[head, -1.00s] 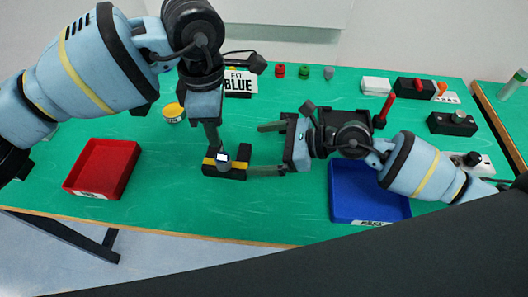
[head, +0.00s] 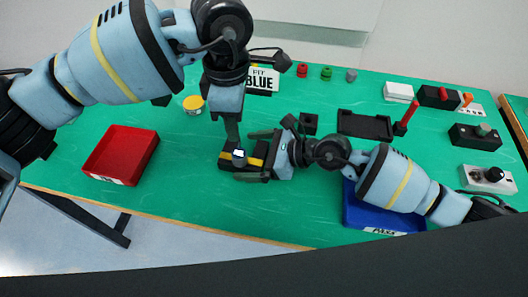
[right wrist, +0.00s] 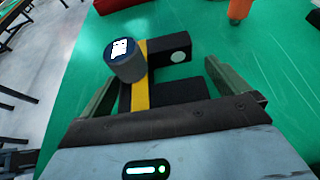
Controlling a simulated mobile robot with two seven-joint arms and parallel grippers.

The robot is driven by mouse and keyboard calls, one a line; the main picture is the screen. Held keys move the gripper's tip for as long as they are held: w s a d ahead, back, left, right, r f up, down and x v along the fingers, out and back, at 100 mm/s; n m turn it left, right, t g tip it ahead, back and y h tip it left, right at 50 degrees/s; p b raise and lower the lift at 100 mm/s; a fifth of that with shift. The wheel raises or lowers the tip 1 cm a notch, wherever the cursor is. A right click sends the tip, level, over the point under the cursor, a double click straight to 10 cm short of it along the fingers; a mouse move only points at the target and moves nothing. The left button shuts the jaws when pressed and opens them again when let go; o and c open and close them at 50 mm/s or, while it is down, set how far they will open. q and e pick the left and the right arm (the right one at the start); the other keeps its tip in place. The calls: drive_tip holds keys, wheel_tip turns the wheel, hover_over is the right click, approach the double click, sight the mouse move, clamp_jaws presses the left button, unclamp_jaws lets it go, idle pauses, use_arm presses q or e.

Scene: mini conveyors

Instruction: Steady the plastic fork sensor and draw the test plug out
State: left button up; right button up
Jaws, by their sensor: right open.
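The black fork sensor (head: 257,162) with a yellow stripe lies on the green mat. It also shows in the right wrist view (right wrist: 178,92). The test plug (right wrist: 125,62), a dark grey round piece with a white mark on top, stands at the sensor; in the head view it is small (head: 239,158). My right gripper (right wrist: 170,88) is open, its fingers on either side of the sensor's near part; contact is not clear. My left gripper (head: 232,136) points down over or just behind the sensor. Its fingers overlap in the head view, so its opening is hidden.
A red tray (head: 151,157) stands left and a blue tray (head: 352,214) is partly under my right arm. Control boxes (head: 474,138) line the right. Mat left of the sensor is clear.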

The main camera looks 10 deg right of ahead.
drive_tip(key=shift+w+a+f, duration=0.1)
drive_tip(key=shift+a, duration=0.1)
drive_tip(key=c, duration=1.1)
drive_tip(key=shift+o, duration=0.2)
drive_tip(key=shift+f, duration=0.3)
idle(0.6)
drive_tip(key=o, duration=1.1)
drive_tip(key=shift+c, duration=0.2)
drive_tip(key=v, duration=1.2)
drive_tip(key=shift+d+r, duration=0.1)
drive_tip(key=shift+r, duration=0.1)
